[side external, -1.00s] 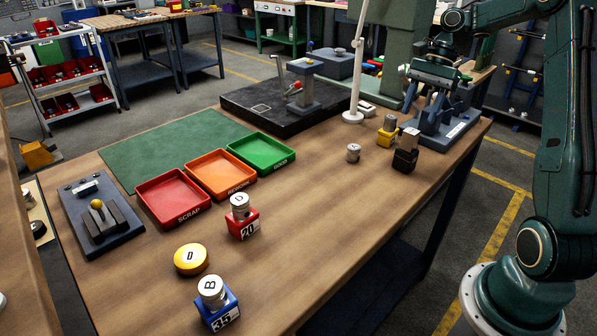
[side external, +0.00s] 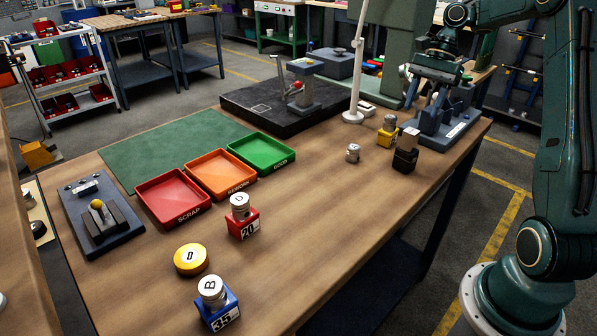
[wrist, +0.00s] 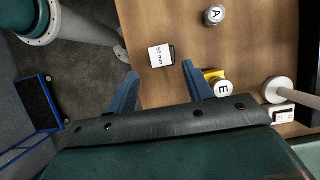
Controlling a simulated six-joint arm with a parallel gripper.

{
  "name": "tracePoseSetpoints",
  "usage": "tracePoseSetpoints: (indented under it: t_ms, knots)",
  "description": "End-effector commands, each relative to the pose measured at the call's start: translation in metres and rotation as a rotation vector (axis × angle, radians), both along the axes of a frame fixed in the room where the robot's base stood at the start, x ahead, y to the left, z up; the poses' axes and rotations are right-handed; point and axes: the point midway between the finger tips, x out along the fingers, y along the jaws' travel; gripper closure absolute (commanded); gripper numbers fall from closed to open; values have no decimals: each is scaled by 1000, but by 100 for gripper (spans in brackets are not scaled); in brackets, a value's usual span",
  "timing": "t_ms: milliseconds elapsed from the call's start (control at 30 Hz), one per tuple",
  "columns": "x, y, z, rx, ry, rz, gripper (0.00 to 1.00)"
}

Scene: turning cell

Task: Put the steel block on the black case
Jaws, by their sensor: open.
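The steel block (side external: 409,138) is a grey block that appears to stand upright on or in the black case (side external: 405,160), near the right edge of the bench. I cannot tell how it is seated. In the wrist view its pale top (wrist: 159,57) reads 50 mm, and a dark strip of the case (wrist: 173,53) shows beside it. My gripper (side external: 424,95) is above and slightly behind them in the side view. In the wrist view my gripper (wrist: 160,70) is open and empty, with one blue finger on each side of the block's line. I see no contact with the block.
Close by are a yellow holder (side external: 387,137) with weight E (wrist: 222,88) and weight A (side external: 353,152). A blue-grey fixture (side external: 450,125) stands behind the case. A white lamp post (side external: 355,80) rises farther left. The bench middle is clear.

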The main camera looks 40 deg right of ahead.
Motion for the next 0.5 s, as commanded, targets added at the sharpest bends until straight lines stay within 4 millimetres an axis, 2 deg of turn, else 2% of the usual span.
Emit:
tracePoseSetpoints:
  t_ms: [167,267,500]
  knots:
    - [3,11,6,-10,-20,30,49]
    - [5,25,15,-25,-47,74,49]
    - [8,83,42,-89,-165,255,49]
